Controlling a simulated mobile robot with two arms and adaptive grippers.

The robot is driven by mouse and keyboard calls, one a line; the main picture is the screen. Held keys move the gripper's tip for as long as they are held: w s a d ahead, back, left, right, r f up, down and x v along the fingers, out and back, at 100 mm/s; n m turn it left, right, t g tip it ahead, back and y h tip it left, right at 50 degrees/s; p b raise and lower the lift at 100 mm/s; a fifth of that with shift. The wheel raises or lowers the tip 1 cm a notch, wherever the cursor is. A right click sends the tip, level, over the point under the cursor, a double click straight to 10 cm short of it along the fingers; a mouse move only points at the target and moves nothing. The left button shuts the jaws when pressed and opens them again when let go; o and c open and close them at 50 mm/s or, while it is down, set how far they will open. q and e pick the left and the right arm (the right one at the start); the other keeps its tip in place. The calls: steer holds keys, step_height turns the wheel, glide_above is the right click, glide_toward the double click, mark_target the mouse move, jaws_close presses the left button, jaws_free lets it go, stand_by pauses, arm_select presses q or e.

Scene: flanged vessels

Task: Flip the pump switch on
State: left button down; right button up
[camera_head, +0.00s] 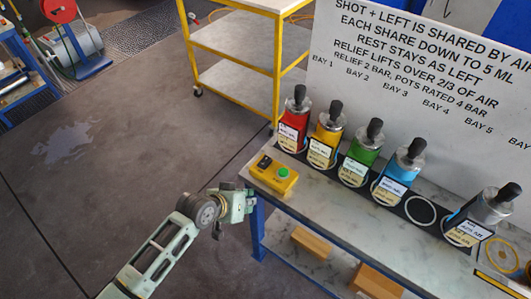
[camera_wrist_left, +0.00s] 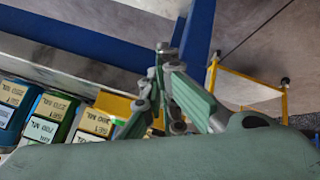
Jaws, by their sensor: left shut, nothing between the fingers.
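The pump switch box (camera_head: 273,176) is a yellow box with a green round button (camera_head: 283,171) and a black switch part (camera_head: 264,162) on top. It sits at the left end of the marble-topped bench in the head view. My left gripper (camera_head: 250,198) is shut and empty, just left of the box at the bench's front left corner, apart from it as far as I can tell. In the left wrist view the shut fingers (camera_wrist_left: 164,52) point toward the blue bench frame, and part of a yellow box (camera_wrist_left: 118,106) shows behind them. My right gripper is not in view.
Several flanged vessels, including a red one (camera_head: 293,128) and a green one (camera_head: 360,155), stand in a row on a black strip behind the box. A white sign board (camera_head: 420,70) rises behind them. A yellow cart (camera_head: 240,50) stands beyond. The floor at left is open.

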arm_select(q)
steer(key=w+d+r, duration=0.1)
steer(key=w+r, duration=0.1)
steer(key=r, duration=0.2)
steer(key=w+d+r+h+p, duration=0.1)
steer(key=w+d+r, duration=0.1)
steer(key=w+r, duration=0.1)
steer(key=w+d+r+h, duration=0.1)
steer(key=w+r, duration=0.2)
steer(key=r, duration=0.2)
steer(key=shift+d+r+p, duration=0.15)
steer(key=shift+r+p, duration=0.15)
steer(key=shift+r, duration=0.05)
steer(key=w+r, duration=0.4)
steer(key=r, duration=0.2)
steer(key=shift+w+a+r+h+p, duration=0.35)
steer(key=shift+a+r+h+p, duration=0.05)
steer(key=shift+f, duration=0.15)
steer(key=b, duration=0.8)
glide_above(265, 161)
steer(key=w, duration=0.2)
steer(key=f, duration=0.7)
steer(key=shift+a+f, duration=0.25)
steer(key=shift+a, duration=0.05)
steer(key=shift+w+d+f, duration=0.1)
steer(key=shift+w+f, duration=0.05)
steer(key=shift+f, duration=0.3)
steer(key=shift+f+b, duration=0.15)
steer(key=shift+b, duration=0.15)
steer(key=shift+f, duration=0.3)
